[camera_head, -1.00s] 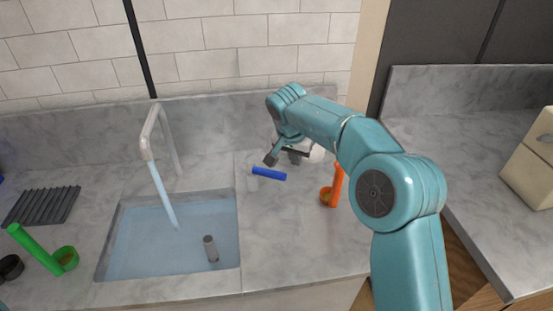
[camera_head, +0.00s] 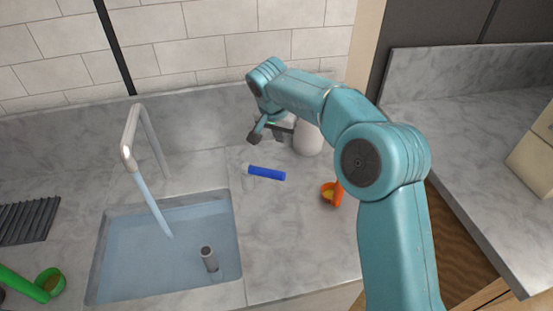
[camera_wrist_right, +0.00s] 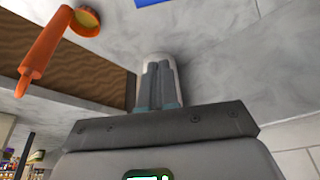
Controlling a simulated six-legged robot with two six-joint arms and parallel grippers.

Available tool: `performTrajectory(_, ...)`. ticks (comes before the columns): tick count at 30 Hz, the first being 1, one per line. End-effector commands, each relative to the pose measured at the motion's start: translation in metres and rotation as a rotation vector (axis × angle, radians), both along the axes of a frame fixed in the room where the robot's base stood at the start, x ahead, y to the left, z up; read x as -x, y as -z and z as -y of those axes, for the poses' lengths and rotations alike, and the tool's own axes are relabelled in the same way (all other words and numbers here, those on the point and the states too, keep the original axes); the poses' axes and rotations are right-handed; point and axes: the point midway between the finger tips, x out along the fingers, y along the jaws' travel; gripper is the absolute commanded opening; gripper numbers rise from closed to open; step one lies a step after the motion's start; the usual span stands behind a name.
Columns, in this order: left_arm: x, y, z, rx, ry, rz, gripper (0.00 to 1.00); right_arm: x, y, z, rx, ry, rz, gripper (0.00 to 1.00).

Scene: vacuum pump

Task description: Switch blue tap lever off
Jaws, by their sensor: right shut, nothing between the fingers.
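The blue tap lever (camera_head: 267,173) lies across the counter to the right of the sink, and a small part of it also shows at the top edge of the right wrist view (camera_wrist_right: 152,2). The tap (camera_head: 135,140) stands at the back of the sink (camera_head: 100,240), and a stream of water runs from its spout. My right gripper (camera_head: 254,138) is just behind the lever in the picture, apart from it. In the right wrist view its fingers (camera_wrist_right: 160,85) are shut with nothing between them. My left gripper is out of view.
A whitish rounded object (camera_head: 308,140) is beside my wrist. A green-handled item (camera_head: 28,285) and a dark ribbed rack (camera_head: 28,220) are at the left. Counter in front of the lever is clear.

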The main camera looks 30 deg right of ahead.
Motion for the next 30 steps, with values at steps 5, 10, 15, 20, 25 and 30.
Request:
performTrajectory(5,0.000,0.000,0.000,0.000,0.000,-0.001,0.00,0.003,-0.001,0.000,0.000,0.000,0.000,0.00)
performTrajectory(10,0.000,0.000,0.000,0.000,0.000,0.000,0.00,0.004,0.000,0.000,0.000,0.000,0.000,0.00)
performTrajectory(15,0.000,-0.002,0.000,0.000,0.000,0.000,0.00,0.000,0.014,0.003,0.000,0.001,-0.003,0.00)
performTrajectory(20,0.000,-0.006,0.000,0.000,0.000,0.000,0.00,-0.008,0.044,0.012,0.000,0.001,-0.005,0.00)
performTrajectory(25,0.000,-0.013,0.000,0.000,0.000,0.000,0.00,-0.018,0.078,0.021,0.000,0.000,-0.004,0.00)
performTrajectory(30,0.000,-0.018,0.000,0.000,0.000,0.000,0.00,-0.014,0.095,0.014,0.000,-0.004,-0.001,0.00)
